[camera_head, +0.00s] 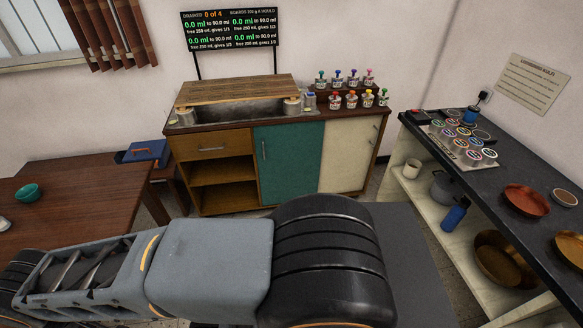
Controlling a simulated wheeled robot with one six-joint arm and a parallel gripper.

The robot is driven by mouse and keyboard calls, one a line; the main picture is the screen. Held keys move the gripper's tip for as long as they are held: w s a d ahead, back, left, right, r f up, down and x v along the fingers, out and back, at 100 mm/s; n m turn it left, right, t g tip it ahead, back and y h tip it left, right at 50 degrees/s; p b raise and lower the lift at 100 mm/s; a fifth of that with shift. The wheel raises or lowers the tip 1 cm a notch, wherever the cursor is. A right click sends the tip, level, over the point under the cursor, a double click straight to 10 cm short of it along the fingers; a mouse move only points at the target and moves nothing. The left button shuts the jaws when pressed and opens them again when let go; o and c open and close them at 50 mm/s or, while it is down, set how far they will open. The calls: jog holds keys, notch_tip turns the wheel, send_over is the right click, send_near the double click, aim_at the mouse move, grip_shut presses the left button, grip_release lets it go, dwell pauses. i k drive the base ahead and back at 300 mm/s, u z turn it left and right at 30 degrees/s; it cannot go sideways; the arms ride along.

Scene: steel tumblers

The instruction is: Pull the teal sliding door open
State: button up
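The teal sliding door (288,160) is on the front of the wooden cabinet at the back, in the middle of the head view. It has a thin vertical handle (264,150) near its left edge. A cream door panel (347,156) stands to its right, and open shelves (222,185) show to its left. My arm crosses the foreground, well in front of the door, and my gripper is not visible.
A dark-topped counter (500,160) with jars, bowls and a blue bottle (454,214) runs along the right. Several small bottles stand on the cabinet top.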

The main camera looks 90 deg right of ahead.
aim_at(289, 155)
jog(key=z, duration=3.1)
jog(key=i, duration=0.9)
jog(key=u, duration=0.45)
